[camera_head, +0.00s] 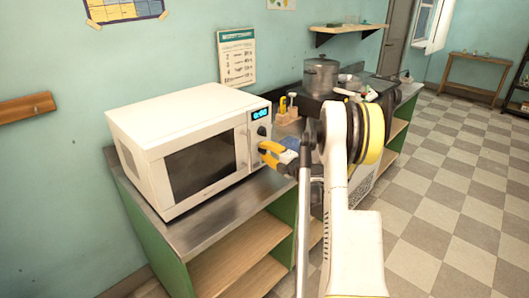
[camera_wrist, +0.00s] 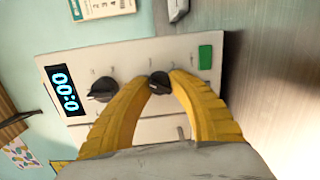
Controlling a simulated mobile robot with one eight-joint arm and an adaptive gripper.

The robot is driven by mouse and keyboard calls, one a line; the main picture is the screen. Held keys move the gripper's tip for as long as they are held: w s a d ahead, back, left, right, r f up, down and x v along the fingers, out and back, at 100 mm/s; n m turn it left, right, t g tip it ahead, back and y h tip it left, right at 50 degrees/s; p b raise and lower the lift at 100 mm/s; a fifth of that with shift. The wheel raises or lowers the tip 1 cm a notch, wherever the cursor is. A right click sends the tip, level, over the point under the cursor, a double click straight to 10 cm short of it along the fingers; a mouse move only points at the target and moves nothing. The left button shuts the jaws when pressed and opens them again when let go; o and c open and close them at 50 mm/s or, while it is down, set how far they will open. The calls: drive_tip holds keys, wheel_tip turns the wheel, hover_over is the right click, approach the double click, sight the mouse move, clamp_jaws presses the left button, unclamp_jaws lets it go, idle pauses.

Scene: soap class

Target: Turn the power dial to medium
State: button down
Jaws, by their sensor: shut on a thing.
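The white microwave (camera_head: 135,125) stands on the counter, its door closed and its display (camera_head: 260,113) lit. Its control panel (camera_wrist: 130,60) shows sideways in the wrist view, with two dark dials and a green button (camera_wrist: 205,57). The dial nearer the display (camera_wrist: 102,90) is free. The lower dial (camera_wrist: 160,83), nearer the green button, sits between my yellow fingertips. My gripper (camera_wrist: 159,80) is shut on this lower dial; it also shows at the panel in the head view (camera_head: 266,154). The dial labels are too small to read.
The metal counter (camera_head: 195,228) has green side panels and open wooden shelves below. A pot (camera_head: 320,73) stands on the stove to the right, beyond small items on the counter. A poster (camera_head: 237,57) hangs behind the microwave. The checkered floor at right is clear.

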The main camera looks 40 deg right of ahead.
drive_tip(key=m, duration=0.4)
drive_tip(key=shift+y, duration=0.3)
drive_tip(key=shift+m+g, duration=0.3)
drive_tip(key=shift+m, duration=1.3)
drive_tip(key=c, duration=1.1)
unclamp_jaws()
drive_tip(key=shift+c, duration=0.2)
drive_tip(key=s+r, duration=0.1)
drive_tip(key=s, duration=1.1)
drive_tip(key=shift+d, duration=0.3)
drive_tip(key=shift+r, duration=0.1)
